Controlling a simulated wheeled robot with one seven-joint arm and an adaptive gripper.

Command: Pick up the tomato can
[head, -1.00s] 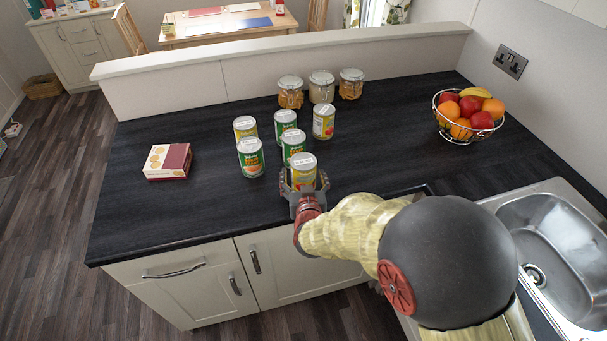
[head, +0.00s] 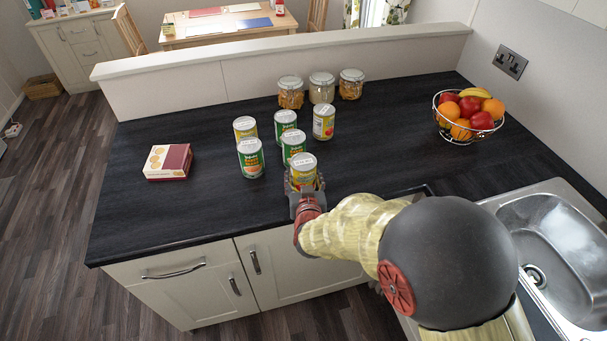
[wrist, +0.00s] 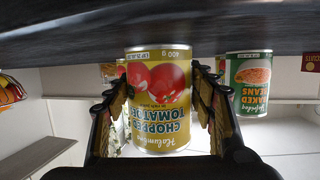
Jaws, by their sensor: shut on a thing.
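A tomato can (head: 303,171) with a yellow label stands on the dark worktop, nearest the front edge of the group of cans. In the wrist view its label (wrist: 158,100) reads "chopped tomatoes" with red tomatoes, and it appears upside down. My gripper (head: 304,187) is shut on this can, one finger on each side of it. The fingers also show in the wrist view (wrist: 160,110), on both sides of the can. The can looks upright, and I see no clear gap between it and the worktop.
Green baked-bean cans (head: 251,158) and (head: 293,143) stand close behind, with other yellow cans (head: 324,122). Glass jars (head: 321,88) line the back. A small box (head: 168,161) lies left, a fruit basket (head: 468,114) right. The worktop (head: 215,215) front left is clear.

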